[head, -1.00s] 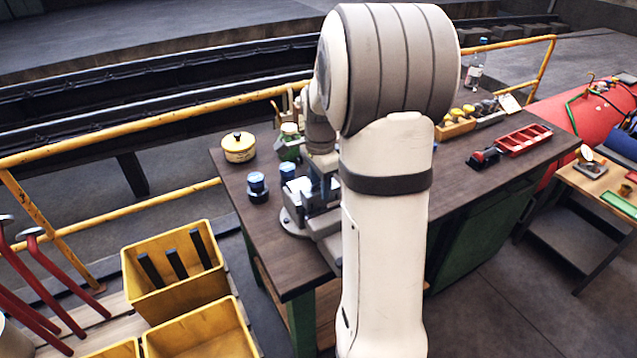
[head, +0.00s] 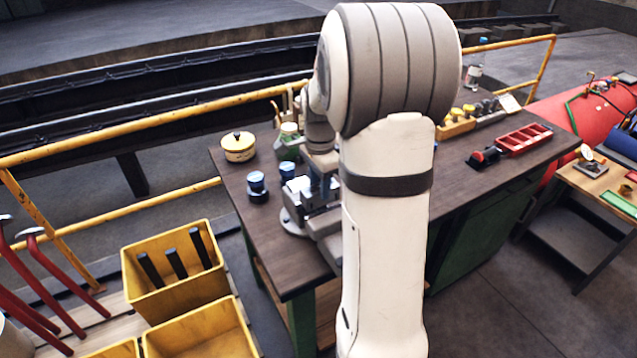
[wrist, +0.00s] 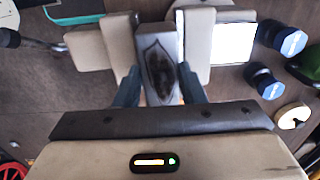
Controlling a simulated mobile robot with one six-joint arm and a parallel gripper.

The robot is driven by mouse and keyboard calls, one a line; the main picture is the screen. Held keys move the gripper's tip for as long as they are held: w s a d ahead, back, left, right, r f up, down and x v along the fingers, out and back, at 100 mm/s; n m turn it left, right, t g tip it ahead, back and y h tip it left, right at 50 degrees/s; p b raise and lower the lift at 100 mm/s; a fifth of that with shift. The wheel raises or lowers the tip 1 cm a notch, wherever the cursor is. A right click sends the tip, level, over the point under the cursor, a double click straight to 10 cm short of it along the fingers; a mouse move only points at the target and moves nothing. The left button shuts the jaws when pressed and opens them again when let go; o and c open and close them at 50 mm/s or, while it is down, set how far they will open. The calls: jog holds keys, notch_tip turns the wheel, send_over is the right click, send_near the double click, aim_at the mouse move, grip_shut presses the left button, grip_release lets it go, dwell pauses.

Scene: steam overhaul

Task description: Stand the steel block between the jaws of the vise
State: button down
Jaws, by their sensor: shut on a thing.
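The steel block (wrist: 159,62) shows in the wrist view as a grey block with a dark patch on its top face. My gripper (wrist: 160,90) is shut on it, with a blue-grey finger on each side. The block is between the two pale jaws of the vise (wrist: 196,45), with narrow gaps visible beside it. I cannot tell whether its lower end touches the vise. In the head view the vise (head: 297,221) stands on the workbench, and my arm hides much of it and the block.
A red tray (head: 524,139) lies at the right. Yellow bins (head: 170,300) and a yellow railing (head: 150,120) are at the left.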

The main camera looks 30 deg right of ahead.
jog(key=shift+f+b, duration=1.35)
jog(key=shift+f, duration=0.5)
jog(key=c, duration=1.2)
grip_release()
jog(key=o, duration=0.3)
jog(key=shift+o, duration=0.2)
jog(key=shift+s+f, duration=0.1)
jog(key=shift+r+p, duration=2.85)
jog(key=shift+r, duration=1.3)
jog(key=shift+f, duration=0.1)
